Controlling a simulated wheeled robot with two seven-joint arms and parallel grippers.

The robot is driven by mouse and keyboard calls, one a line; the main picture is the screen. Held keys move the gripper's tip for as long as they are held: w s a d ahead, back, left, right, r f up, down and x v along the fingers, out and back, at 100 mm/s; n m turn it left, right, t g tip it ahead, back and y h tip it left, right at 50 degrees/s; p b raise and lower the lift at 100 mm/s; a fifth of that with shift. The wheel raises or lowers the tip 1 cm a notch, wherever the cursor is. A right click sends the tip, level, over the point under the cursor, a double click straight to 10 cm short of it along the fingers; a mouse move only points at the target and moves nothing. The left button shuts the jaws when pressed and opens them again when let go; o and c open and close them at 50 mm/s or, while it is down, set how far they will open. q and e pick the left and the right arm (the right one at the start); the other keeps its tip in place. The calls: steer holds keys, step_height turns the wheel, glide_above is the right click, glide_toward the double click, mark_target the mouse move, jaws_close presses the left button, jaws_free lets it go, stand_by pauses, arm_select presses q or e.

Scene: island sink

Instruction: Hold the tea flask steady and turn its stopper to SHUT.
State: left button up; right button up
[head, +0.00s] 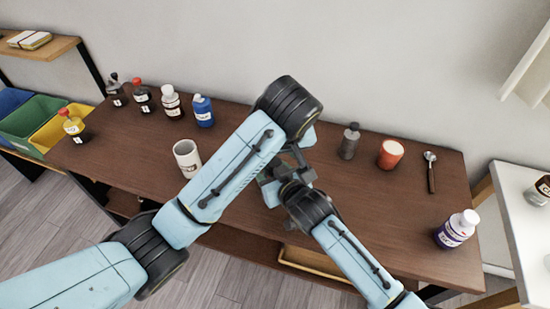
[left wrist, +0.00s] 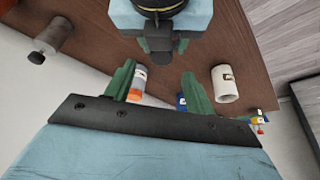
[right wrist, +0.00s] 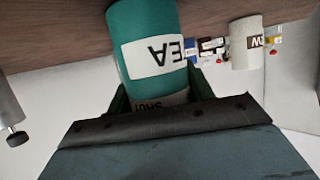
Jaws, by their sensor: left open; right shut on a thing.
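The teal tea flask (right wrist: 150,22) fills the middle of the right wrist view, with a white TEA label and a lower label reading SHUT, both upside down. My right gripper (right wrist: 160,93) is shut on it. The stopper is hidden there. My left gripper (left wrist: 158,88) is open. Between its fingers shows a pale cylinder with an orange part (left wrist: 136,94); I cannot tell whether this is the flask with its stopper. In the head view my two arms meet over the middle of the table and largely hide the flask.
A white mug (head: 187,157) stands left of my arms, with several bottles behind it, one blue (head: 203,111). The table's (head: 115,160) left part has free room.

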mark_target(275, 163)
arm_select(q)
steer(key=shift+x, duration=2.6)
steer(key=shift+a, duration=0.1)
steer(key=c, duration=1)
steer(key=shift+n+g+y, duration=0.3)
steer(key=shift+n+y, duration=0.2)
steer(key=shift+n, duration=1)
steer(key=o, duration=1)
